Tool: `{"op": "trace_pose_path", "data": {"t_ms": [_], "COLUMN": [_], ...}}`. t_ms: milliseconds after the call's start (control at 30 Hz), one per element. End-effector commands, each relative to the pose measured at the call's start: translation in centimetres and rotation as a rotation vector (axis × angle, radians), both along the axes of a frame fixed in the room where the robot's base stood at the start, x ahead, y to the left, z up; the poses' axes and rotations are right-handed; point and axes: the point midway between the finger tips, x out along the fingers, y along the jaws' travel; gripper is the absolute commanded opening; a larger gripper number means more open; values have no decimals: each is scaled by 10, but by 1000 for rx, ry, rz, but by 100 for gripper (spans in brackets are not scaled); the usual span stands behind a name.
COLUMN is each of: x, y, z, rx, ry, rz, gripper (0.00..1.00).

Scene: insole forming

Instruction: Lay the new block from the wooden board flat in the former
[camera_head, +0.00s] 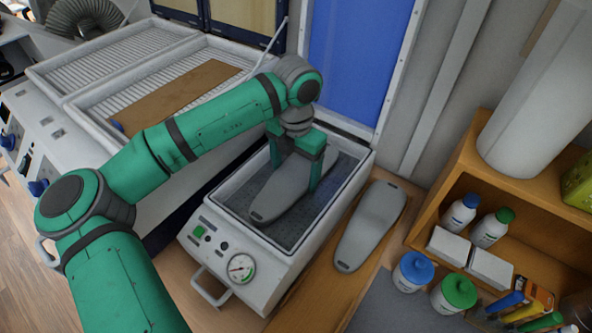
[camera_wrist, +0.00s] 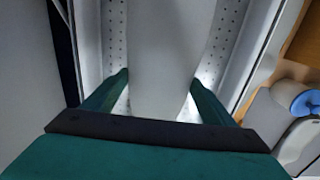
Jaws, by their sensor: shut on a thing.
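The former (camera_head: 285,268) is a white box with an open basin and a dark perforated floor. A grey insole-shaped block (camera_head: 272,204) is inside the basin walls, lengthwise, its slotted end towards the front. My gripper (camera_head: 295,181) is over the basin, shut across this block with one finger on each side. In the wrist view the pale block (camera_wrist: 165,60) runs between the fingertips (camera_wrist: 160,82) above the perforated floor. I cannot tell whether it touches the floor. A second grey block (camera_head: 370,226) lies on the wooden surface right of the former.
A bare brown board (camera_head: 175,95) lies on a slatted bed at the left. A wooden shelf (camera_head: 470,185) with bottles and white boxes stands at the right. A blue panel (camera_head: 355,60) is behind the former.

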Motion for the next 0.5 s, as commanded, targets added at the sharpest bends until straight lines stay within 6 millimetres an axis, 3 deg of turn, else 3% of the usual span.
{"op": "trace_pose_path", "data": {"t_ms": [33,167,200,300,500], "x": [-4,-4,-4,-4,-5], "y": [-2,-2,-2,-2,-2], "z": [-12,-12,-12,-13,-13], "rx": [-19,-19,-19,-19,-18], "ry": [23,23,23,23,24], "rz": [4,4,5,5,5], "gripper": [42,42,81,100,100]}}
